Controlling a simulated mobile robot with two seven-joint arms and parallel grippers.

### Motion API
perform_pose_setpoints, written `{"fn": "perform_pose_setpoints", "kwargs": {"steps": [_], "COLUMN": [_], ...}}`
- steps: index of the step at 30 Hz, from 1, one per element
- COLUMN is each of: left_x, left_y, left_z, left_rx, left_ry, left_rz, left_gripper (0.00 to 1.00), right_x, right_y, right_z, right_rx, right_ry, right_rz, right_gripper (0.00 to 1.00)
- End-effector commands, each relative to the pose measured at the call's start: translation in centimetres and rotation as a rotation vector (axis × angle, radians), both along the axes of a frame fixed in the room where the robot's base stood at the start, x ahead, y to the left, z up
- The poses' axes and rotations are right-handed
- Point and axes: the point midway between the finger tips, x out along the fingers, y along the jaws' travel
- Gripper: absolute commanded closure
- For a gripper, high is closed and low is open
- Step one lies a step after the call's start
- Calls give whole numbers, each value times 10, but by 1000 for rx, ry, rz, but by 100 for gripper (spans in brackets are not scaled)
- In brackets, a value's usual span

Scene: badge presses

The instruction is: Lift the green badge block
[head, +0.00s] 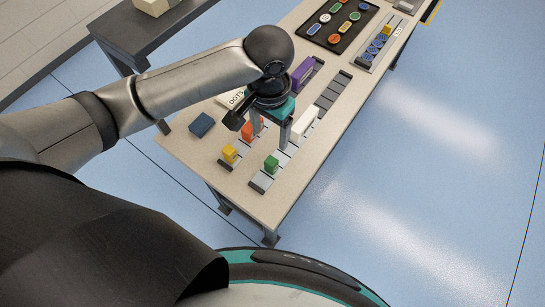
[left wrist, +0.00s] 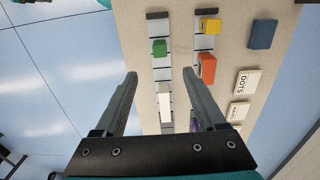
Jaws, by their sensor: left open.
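The green badge block (head: 271,165) stands near the front end of a grey slotted rail on the table; it also shows in the left wrist view (left wrist: 159,47). My left gripper (head: 271,132) is open and empty above the rails, farther back than the green block. In the left wrist view its fingertips (left wrist: 160,75) are apart, and the green block shows beyond the gap between them, not gripped. My right gripper is not in view.
A white block (head: 304,123) stands on the same rail. A yellow block (head: 229,153) and an orange block (head: 248,130) stand on the neighbouring rail, with a purple block (head: 303,73) farther back. A dark blue block (head: 201,125) lies on the table (head: 186,149).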

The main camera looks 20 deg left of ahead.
Motion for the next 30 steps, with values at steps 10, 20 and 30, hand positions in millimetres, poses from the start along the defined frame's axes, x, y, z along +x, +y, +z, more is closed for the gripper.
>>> {"fn": "perform_pose_setpoints", "kwargs": {"steps": [10, 20, 30], "left_x": [-1, 1, 4], "left_y": [0, -1, -1], "left_z": [-72, -100, -142], "left_rx": [2, -1, 0], "left_ry": [2, -1, 0], "left_rz": [0, -2, -2], "left_gripper": [28, 28, 28], "right_x": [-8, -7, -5], "right_y": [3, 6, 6], "right_z": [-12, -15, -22], "right_rx": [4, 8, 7], "right_ry": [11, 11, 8], "right_rz": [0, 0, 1], "right_gripper": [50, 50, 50]}}
